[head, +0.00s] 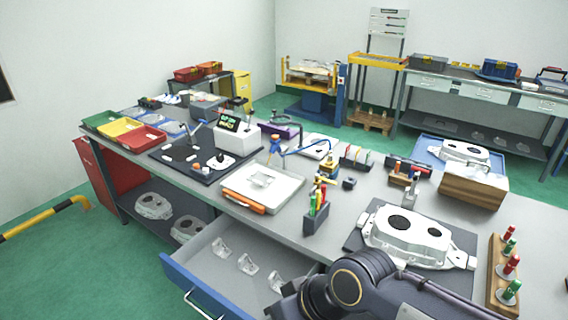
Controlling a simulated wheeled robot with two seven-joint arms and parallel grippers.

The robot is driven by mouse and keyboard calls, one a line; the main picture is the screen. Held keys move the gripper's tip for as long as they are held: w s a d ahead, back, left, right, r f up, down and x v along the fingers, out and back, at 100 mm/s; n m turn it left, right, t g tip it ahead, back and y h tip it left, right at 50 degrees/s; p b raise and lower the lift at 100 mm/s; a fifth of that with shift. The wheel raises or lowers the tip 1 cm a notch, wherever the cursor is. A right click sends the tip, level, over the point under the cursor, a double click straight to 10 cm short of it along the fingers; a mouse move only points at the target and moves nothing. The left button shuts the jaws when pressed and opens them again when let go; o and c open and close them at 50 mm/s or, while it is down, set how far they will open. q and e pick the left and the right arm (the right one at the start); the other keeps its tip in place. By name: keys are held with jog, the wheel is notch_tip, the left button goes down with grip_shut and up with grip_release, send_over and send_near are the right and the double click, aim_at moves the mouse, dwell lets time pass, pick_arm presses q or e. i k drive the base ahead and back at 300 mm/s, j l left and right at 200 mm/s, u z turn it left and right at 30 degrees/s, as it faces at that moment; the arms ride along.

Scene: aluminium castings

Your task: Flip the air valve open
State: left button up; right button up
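A small blue fitting (275,146) stands upright on the bench behind the white tray, with a blue hose (310,148) curving off to its right. It may be the air valve, but its lever position is too small to tell. A yellow brass-coloured part (329,169) stands to the right of it. A dark jointed arm of mine crosses the bottom right, in front of the bench. No gripper fingers show on it, and my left gripper is out of the picture.
The bench holds a white tray (288,194), a pen holder (316,222), a large casting (403,237) on a dark mat and a wooden marker rack (491,285). A blue-fronted drawer (196,291) stands open at the front with several clear parts inside.

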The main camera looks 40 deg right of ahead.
aim_at(317, 176)
jog(key=z, duration=1.65)
jog(key=i+j+z, duration=0.1)
jog(key=i, duration=0.3)
jog(key=i+j+z, duration=0.1)
jog(key=i+j, duration=0.15)
jog(key=i+j+z, duration=0.1)
jog(key=i+j, duration=0.15)
jog(key=i, duration=0.25)
